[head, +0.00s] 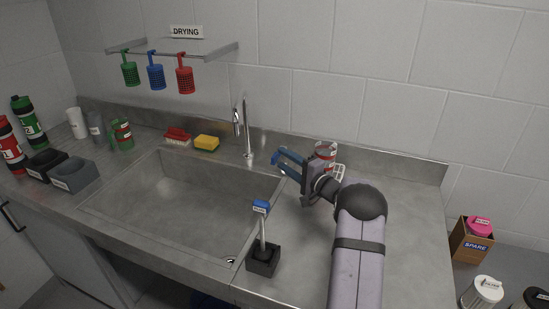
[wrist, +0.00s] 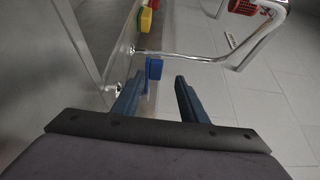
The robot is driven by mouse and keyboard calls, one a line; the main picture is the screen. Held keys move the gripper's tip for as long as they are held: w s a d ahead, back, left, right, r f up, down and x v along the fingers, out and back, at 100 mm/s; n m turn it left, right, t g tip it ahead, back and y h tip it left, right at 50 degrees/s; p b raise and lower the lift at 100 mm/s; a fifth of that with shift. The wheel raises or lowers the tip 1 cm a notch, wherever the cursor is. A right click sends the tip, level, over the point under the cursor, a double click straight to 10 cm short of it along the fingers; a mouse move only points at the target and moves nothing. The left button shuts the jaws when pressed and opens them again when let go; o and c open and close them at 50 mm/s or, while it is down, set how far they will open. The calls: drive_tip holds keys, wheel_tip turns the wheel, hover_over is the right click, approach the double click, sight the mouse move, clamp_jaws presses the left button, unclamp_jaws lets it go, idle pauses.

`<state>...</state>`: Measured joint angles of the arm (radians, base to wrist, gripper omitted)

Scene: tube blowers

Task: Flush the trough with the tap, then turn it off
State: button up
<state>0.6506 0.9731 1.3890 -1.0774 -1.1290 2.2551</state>
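The metal trough (head: 180,200) is sunk in the counter, and I see no water in it. The tall chrome tap (head: 247,135) stands at its back right corner; no stream shows from its spout. The tap also shows in the wrist view (wrist: 190,57), crossing the picture. A blue piece, seemingly the tap's lever (wrist: 154,68), shows near its base. My gripper (head: 279,161) is right of the tap, its blue fingers apart and empty. In the wrist view my gripper (wrist: 158,92) has the blue piece just beyond its fingertips, roughly between them; contact cannot be told.
A blue-topped brush (head: 261,207) stands in a black holder (head: 263,262) at the trough's front right. A red scrubber (head: 177,136) and yellow sponge (head: 206,142) lie behind the trough. A red-labelled container (head: 325,150) stands behind my gripper. The right counter is mostly clear.

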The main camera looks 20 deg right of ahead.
sight(274, 161)
drive_tip(key=a+m+h, duration=0.1)
drive_tip(key=h, duration=0.1)
drive_tip(key=s+a+m+h+b, duration=0.1)
drive_tip(key=h, duration=0.1)
drive_tip(key=a+m+h, duration=0.1)
drive_tip(key=h, duration=0.1)
drive_tip(key=shift+s+a+m+t+b, duration=0.15)
drive_tip(key=shift+s+m+t+b, duration=0.05)
drive_tip(key=shift+m+t+b, duration=0.2)
drive_tip(key=shift+s+a+f+m+h, duration=0.1)
drive_tip(key=shift+s+f+m+h, duration=0.25)
drive_tip(key=shift+h, duration=0.25)
drive_tip(key=shift+w+d+p, duration=0.25)
drive_tip(key=shift+w+p, duration=0.15)
drive_tip(key=shift+w, duration=1.4)
drive_tip(key=shift+w+d+p, duration=0.2)
drive_tip(key=shift+w+p, duration=0.2)
drive_tip(key=shift+w, duration=1.4)
drive_tip(key=shift+c, duration=0.6)
